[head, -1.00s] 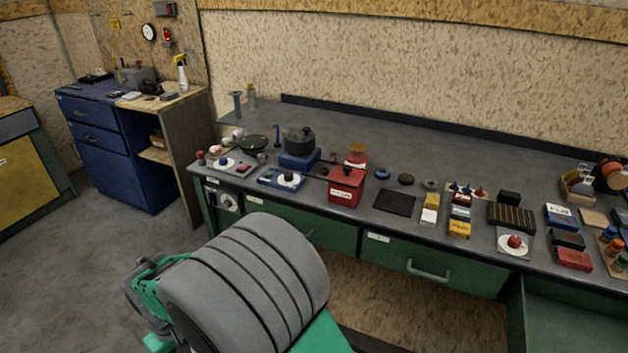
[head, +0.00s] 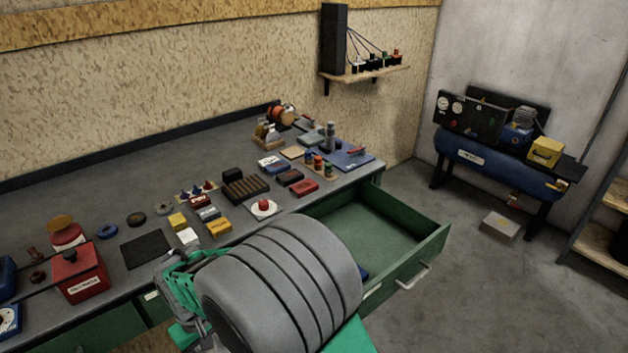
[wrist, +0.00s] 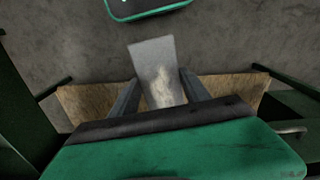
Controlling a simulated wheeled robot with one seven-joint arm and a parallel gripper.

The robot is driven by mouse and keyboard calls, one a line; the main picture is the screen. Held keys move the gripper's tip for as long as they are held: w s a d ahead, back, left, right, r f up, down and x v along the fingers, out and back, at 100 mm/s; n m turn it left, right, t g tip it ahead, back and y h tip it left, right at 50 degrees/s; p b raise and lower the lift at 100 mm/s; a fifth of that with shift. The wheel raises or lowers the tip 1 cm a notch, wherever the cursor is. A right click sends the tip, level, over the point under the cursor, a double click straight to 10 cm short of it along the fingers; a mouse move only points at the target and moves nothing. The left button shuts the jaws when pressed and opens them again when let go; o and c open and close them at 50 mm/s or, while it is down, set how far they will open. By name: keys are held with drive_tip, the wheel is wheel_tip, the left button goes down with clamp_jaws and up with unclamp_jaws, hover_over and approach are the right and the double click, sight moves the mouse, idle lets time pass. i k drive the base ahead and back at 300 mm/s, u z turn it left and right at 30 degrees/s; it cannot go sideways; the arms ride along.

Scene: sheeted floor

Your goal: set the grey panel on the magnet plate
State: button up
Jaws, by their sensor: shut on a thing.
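My gripper (wrist: 158,92) shows in the wrist view, shut on a flat grey panel (wrist: 152,58). The panel sticks out beyond the fingers over bare grey floor, with a pale glossy patch on its face. In the head view my large grey arm link hides the gripper and panel. A flat black plate (head: 147,250) lies on the bench, and a flat blue plate (head: 345,155) lies at its far right end. I cannot tell which of these, if either, is the magnet plate.
The long grey bench (head: 195,160) holds a red box (head: 80,275), a red button on a white base (head: 264,208), and several small boxes. A green drawer (head: 385,230) stands open at the bench's right end. A blue compressor (head: 490,160) stands on the floor at right.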

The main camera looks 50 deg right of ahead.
sight(246, 186)
drive_tip(key=z, duration=0.7)
drive_tip(key=i, duration=0.45)
